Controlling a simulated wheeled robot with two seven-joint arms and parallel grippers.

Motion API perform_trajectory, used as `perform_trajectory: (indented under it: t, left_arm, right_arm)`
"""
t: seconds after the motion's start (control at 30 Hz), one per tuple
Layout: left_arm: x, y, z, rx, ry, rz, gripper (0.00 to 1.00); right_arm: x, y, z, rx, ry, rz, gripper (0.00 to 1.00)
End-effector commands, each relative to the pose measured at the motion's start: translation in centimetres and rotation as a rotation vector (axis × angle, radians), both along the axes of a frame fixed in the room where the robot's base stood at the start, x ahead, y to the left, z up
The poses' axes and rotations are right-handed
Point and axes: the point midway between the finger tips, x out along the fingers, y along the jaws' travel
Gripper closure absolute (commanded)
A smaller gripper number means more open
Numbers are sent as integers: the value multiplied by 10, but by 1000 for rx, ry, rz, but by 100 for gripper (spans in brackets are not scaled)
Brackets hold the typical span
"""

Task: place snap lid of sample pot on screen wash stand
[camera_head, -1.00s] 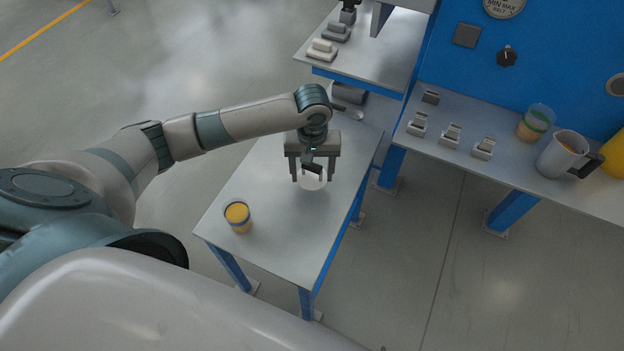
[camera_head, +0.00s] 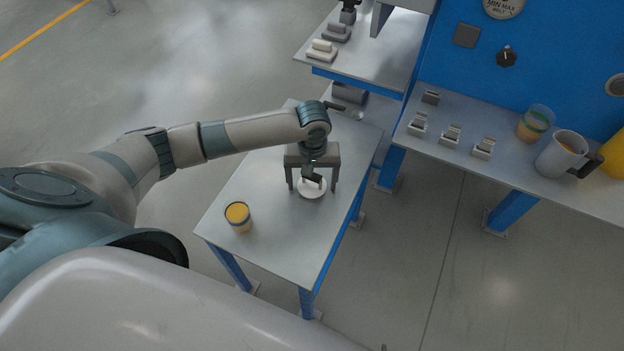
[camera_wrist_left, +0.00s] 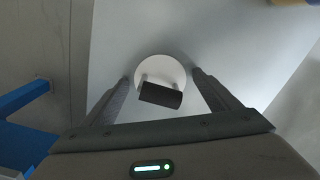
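The white round snap lid (camera_head: 312,190) appears to rest flat on the grey stand top (camera_head: 275,250). A dark bar on two short pale posts shows over it. My left gripper (camera_head: 313,190) is above the lid, pointing down, with its fingers apart on either side. In the left wrist view the lid (camera_wrist_left: 160,66) lies between the open fingers (camera_wrist_left: 160,78), with a gap on each side. The sample pot (camera_head: 238,217), with orange-yellow contents, stands on the same top, left of and nearer than the lid. My right gripper is not in view.
A higher shelf (camera_head: 375,55) with small grey blocks lies behind. A bench (camera_head: 520,172) at right holds several small blocks, a clear cup (camera_head: 534,122) and a grey jug (camera_head: 562,154). The near part of the stand top is clear.

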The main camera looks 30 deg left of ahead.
Motion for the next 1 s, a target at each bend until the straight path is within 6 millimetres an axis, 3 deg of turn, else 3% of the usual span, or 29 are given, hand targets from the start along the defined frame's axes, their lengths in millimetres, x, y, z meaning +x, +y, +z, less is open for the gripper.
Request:
perform_trajectory:
  t: [0.47,0.67,1.0]
  left_arm:
    - [1,0,7,-1,-2,1,18]
    - [1,0,31,0,-4,1,18]
    - [1,-1,91,-2,-3,0,18]
  right_arm:
    - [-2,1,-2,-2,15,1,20]
    - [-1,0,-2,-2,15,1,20]
    - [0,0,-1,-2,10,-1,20]
